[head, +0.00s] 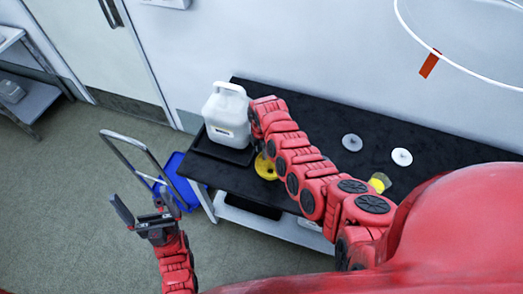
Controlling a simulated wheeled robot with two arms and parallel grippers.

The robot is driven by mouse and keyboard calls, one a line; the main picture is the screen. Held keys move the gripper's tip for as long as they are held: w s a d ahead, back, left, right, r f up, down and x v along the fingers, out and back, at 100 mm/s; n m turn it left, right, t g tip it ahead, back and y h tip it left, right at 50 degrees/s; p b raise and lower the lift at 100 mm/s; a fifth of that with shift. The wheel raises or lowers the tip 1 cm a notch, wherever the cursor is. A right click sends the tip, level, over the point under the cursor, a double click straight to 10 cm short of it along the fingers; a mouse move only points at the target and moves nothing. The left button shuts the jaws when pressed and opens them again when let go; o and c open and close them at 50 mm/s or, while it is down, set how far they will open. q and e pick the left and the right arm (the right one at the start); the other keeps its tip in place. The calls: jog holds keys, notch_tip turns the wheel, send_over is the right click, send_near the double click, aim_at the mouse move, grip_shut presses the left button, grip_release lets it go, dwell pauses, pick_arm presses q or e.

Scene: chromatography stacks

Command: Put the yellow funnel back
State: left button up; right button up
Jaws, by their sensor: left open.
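A round yellow piece (265,167) with a dark spot lies at the front left of the black table, partly hidden by my right arm; it may be the yellow funnel. A smaller yellow piece (379,182) shows right of that arm, partly hidden; I cannot tell what it is. My left gripper (140,200) is open and empty, off the table's left end and apart from both. My right arm reaches over the table to beside the white jug; its gripper is hidden.
The white jug (227,117) stands in a black tray (204,147) on the black table (325,125). Two pale discs (352,142) (402,157) lie on the table's right part. A blue cart (180,176) with a metal handle stands close to my left gripper.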

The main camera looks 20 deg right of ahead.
jog(key=shift+r, duration=0.1)
jog(key=shift+r, duration=0.65)
notch_tip(320, 180, up, 7)
jog(key=b, duration=0.3)
jog(key=shift+f, duration=0.2)
notch_tip(320, 180, up, 9)
jog(key=p, duration=0.4)
jog(key=shift+s, duration=0.1)
